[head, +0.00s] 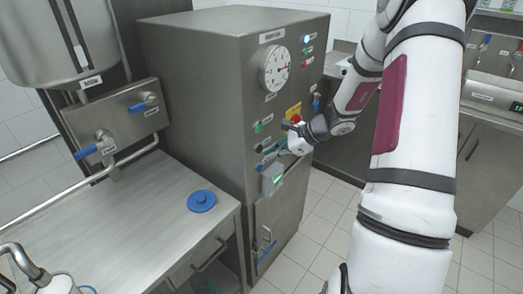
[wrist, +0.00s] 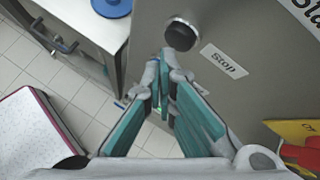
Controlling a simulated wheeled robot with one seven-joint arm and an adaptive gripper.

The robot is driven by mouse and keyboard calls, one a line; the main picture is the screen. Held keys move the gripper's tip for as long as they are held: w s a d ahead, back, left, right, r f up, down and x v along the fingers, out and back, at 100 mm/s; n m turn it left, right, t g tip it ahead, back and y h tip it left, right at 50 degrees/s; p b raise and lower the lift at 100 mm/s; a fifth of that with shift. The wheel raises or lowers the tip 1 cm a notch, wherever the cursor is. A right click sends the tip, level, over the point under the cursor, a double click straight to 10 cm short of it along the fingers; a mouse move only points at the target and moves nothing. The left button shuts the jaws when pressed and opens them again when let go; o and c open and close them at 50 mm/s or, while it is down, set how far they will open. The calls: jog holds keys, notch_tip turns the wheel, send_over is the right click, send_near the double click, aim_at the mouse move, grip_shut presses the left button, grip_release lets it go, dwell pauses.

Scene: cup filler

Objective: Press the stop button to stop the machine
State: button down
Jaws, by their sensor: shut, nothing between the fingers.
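The stop button (wrist: 181,36) is a round black knob on the grey metal panel, beside a white label reading "Stop" (wrist: 224,61) in the wrist view. My gripper (wrist: 165,66) has its teal fingers brought together at the tips, with nothing between them. In the wrist view the tips show just below the button; I cannot tell whether they touch it. In the head view my gripper (head: 264,164) is at the front panel of the machine (head: 215,75), below a green button (head: 257,128).
A red knob on a yellow plate (head: 296,111) is close to my wrist. A round dial (head: 275,69) is higher on the panel. A steel counter (head: 150,199) with a blue lid (head: 201,201) stands at left. Tiled floor (head: 312,224) is open in front.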

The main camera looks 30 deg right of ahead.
jog(key=shift+s, duration=0.15)
jog(key=s+d+p, duration=0.1)
jog(key=s+d, duration=0.1)
jog(key=s, duration=0.3)
jog(key=shift+s+p, duration=0.3)
dwell(0.3)
dwell(0.8)
